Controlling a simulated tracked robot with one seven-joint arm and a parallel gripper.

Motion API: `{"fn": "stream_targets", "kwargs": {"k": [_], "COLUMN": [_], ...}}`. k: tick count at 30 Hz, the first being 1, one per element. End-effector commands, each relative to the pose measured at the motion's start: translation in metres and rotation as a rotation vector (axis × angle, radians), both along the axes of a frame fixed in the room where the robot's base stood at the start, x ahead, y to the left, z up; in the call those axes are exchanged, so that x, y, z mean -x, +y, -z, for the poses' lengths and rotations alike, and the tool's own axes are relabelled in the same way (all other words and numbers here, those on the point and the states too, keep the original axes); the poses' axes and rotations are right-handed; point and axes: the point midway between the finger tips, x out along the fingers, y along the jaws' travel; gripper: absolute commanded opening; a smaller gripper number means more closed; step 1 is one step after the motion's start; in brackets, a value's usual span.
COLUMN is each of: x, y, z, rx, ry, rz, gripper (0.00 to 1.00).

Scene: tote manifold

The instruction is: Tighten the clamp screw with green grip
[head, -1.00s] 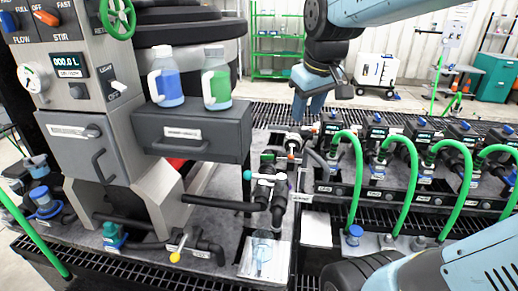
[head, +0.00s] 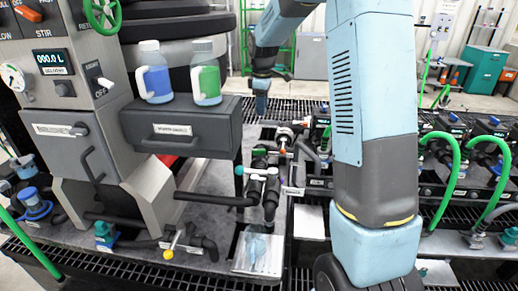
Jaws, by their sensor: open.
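A dark pipe assembly (head: 268,196) stands on the bench at centre. A white T-shaped handle (head: 262,171) crosses it, with a small teal-green grip (head: 239,170) at its left end. Above it, a white and metal fitting (head: 284,132) has an orange-red part beneath. Which part is the clamp screw with the green grip is too small to tell for sure. My gripper (head: 261,107) points down behind and above the assembly, apart from it and empty. It is open, though its fingertips are small and far off.
A dark drawer box (head: 183,138) at left carries a blue-filled jug (head: 155,78) and a green-filled jug (head: 206,80). A grey control cabinet (head: 75,150) stands farther left. Green hoses (head: 455,170) arch at right. My arm hides part of the hose row.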

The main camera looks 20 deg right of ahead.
Motion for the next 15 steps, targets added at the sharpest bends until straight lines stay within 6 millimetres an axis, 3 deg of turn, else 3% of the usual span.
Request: {"fn": "stream_targets", "kwargs": {"k": [1,6,15], "x": [-0.013,-0.045,-0.065], "y": [0.000,-0.001,-0.002], "z": [0.016,0.054,0.086], "rx": [0.000,-0.001,-0.004], "ry": [0.019,0.059,0.086], "rz": [-0.035,-0.146,-0.227], "gripper": [0.41,0.41,0.41]}}
